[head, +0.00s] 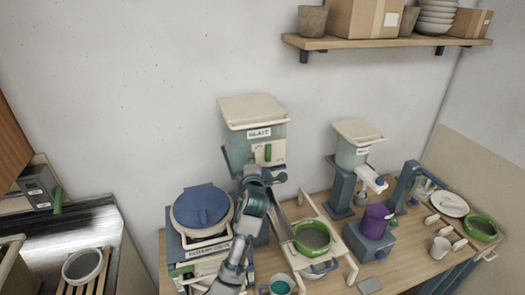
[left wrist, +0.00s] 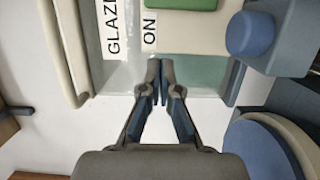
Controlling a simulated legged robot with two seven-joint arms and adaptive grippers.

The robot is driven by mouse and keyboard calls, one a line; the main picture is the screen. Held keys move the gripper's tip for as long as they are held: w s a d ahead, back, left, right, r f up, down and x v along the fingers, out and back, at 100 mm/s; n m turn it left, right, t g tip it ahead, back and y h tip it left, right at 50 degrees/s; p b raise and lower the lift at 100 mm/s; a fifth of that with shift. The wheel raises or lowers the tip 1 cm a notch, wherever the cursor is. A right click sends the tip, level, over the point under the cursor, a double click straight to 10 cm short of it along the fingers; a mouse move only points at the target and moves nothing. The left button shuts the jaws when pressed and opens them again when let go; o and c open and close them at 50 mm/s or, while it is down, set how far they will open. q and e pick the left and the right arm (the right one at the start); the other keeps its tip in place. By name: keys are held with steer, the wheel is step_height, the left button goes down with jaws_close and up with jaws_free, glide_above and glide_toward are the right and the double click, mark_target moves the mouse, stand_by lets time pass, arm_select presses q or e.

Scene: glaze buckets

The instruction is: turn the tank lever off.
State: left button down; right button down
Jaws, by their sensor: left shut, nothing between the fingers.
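The glaze tank (head: 240,141) stands on the bench in the head view, with a cream lid and a "GLAZE" label. Its green lever (head: 268,152) stands roughly upright on a cream panel on the tank's front. My left gripper (left wrist: 161,70) is shut and empty in front of the tank, apart from the lever. In the head view the left gripper (head: 272,178) is just below the panel. My right gripper is not in view.
A blue-lidded round container (head: 202,207) stands left of my arm. A smaller tank (head: 353,150) and a purple cup (head: 376,221) stand farther right. The wall above the tank is clear.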

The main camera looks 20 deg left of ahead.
mark_target(257, 149)
arm_select(q)
steer(key=shift+x, duration=1)
steer(key=shift+w+d+r+p, duration=0.1)
steer(key=shift+w+d+p, duration=0.25)
steer(key=shift+d, duration=0.15)
steer(key=shift+w+d+r+p, duration=0.1)
steer(key=shift+w+d+p, duration=0.2)
steer(key=shift+d, duration=0.2)
steer(key=shift+w+d+f, duration=0.15)
steer(key=shift+w+d, duration=0.1)
steer(key=shift+d, duration=0.6)
steer(key=shift+w, duration=0.15)
